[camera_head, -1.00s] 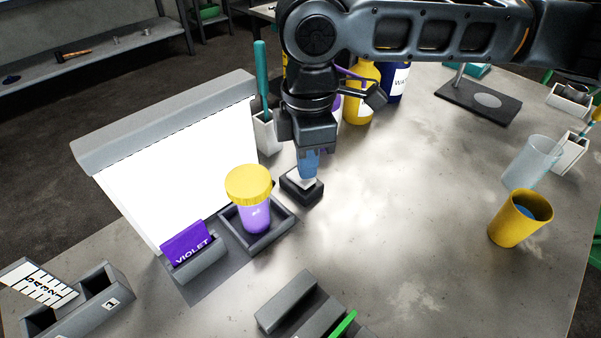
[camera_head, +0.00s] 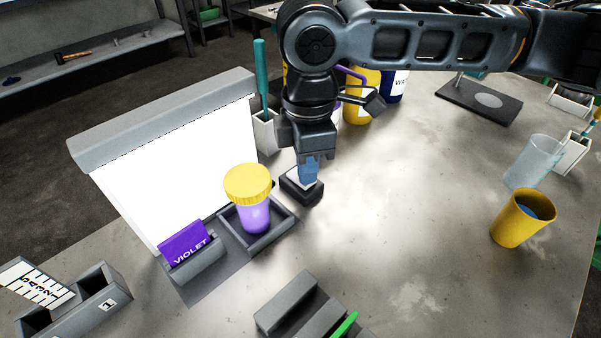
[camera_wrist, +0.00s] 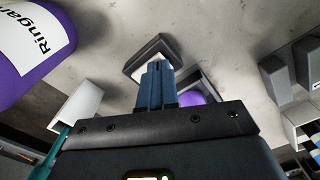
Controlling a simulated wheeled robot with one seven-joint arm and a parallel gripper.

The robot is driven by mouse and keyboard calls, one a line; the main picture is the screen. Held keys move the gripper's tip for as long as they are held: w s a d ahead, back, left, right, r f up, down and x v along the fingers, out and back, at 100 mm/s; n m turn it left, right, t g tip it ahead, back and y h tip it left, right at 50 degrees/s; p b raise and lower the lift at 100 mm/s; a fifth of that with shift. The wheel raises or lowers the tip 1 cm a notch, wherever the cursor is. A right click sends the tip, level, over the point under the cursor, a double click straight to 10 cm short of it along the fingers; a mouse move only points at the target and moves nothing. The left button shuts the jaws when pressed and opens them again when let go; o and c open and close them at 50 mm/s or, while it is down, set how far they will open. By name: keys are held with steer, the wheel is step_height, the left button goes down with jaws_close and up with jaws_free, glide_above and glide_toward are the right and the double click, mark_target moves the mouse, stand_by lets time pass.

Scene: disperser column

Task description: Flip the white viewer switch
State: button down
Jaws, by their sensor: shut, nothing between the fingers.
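The viewer switch (camera_head: 301,190) is a small dark block with a white rocker on top, standing on the table to the right of the lit white viewer panel (camera_head: 180,165). My gripper (camera_head: 308,182) points down over the switch with its blue fingers together and nothing between them. Its tips are at or just above the rocker; I cannot tell whether they touch. In the wrist view the switch (camera_wrist: 140,57) shows just beyond the closed fingers (camera_wrist: 157,68), which partly hide the rocker.
A purple jar with a yellow lid (camera_head: 250,196) stands in a dark tray left of the switch, near a violet card (camera_head: 186,243). Bottles (camera_head: 362,103) and a white holder (camera_head: 265,132) stand behind. A yellow cup (camera_head: 521,218) is at right. The table's middle is clear.

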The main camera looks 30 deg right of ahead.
steer(key=shift+f, duration=0.15)
step_height(320, 180, up, 7)
steer(key=p, duration=0.6)
steer(key=shift+p, duration=0.3)
stand_by(0.5)
